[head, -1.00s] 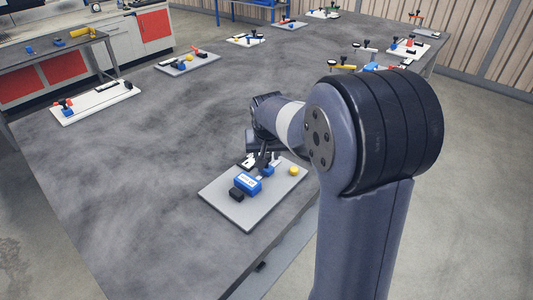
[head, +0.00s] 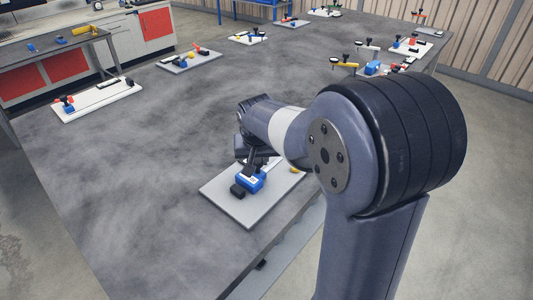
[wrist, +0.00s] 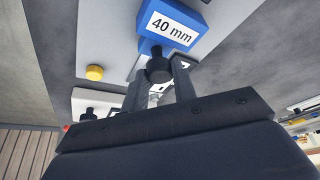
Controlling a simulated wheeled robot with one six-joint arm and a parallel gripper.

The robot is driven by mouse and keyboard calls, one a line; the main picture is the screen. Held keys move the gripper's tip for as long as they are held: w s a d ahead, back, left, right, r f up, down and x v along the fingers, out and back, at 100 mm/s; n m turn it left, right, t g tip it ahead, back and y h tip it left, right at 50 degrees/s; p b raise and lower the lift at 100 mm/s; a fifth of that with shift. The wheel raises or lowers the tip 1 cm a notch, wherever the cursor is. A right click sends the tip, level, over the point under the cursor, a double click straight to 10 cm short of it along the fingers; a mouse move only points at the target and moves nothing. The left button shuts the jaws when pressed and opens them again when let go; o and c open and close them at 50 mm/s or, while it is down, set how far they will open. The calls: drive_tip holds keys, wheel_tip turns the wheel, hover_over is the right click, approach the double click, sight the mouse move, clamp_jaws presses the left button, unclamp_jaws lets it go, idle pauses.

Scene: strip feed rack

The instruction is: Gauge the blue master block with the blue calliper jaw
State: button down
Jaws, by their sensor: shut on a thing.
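The blue master block (wrist: 172,22), labelled "40 mm", lies on the light grey board (head: 243,212). In the head view the block (head: 247,185) is just below my gripper (head: 255,168). In the wrist view my gripper (wrist: 159,82) is shut on the black knob (wrist: 158,66) of the blue calliper jaw. A small blue part of the jaw (wrist: 148,46) shows beyond the knob, right beside the block. I cannot tell whether jaw and block touch; the knob and fingers hide the place between them.
A yellow knob (wrist: 95,72) stands on the board beside the gripper. A black piece (head: 237,190) sits at the block's near end.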

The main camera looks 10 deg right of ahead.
drive_tip(key=shift+s+a, duration=0.55)
drive_tip(key=shift+a, duration=0.15)
drive_tip(key=c, duration=1.1)
unclamp_jaws()
drive_tip(key=shift+c, duration=0.2)
drive_tip(key=v, duration=1.1)
drive_tip(key=shift+f, duration=0.1)
